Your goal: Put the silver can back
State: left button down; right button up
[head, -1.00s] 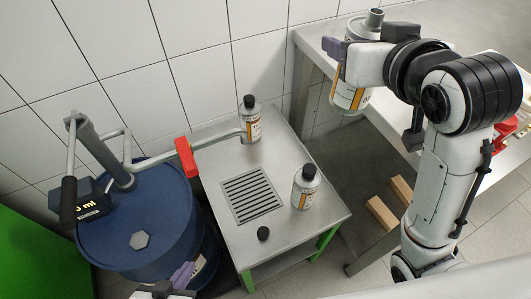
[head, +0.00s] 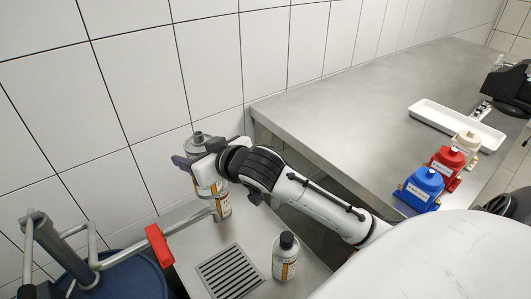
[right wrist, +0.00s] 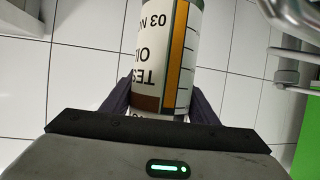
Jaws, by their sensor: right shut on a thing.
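The silver can (head: 207,188), with a silver neck and an orange-striped white label, is in my right gripper (head: 190,165), held upright. In the right wrist view the can (right wrist: 166,55) sits between the dark fingers of the gripper (right wrist: 160,105), its label text upside down. In the head view it is in front of a labelled bottle (head: 224,206) at the back of the small steel stand (head: 190,240) and partly hides it. I cannot tell its height above the stand. My left gripper is out of view.
A black-capped bottle (head: 286,258) stands beside the stand's drain grate (head: 231,271). A pump pipe with a red grip (head: 159,245) reaches over the stand. The long steel bench (head: 340,100) is mostly clear, with blue (head: 420,188), red (head: 446,166) and beige containers and a white tray (head: 435,118) at right.

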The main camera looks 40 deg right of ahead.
jog(key=s+d+f+n+y+b, duration=0.1)
jog(key=s+d+f, duration=0.1)
jog(key=d+f, duration=0.6)
jog(key=s+d+f+n+y, duration=0.1)
jog(key=s+d+f, duration=0.1)
jog(key=d+f, duration=0.6)
notch_tip(320, 180, down, 10)
jog(key=b, duration=0.2)
jog(key=shift+f, duration=0.15)
jog(key=shift+f, duration=0.15)
jog(key=o, duration=1.6)
jog(key=shift+f, duration=0.1)
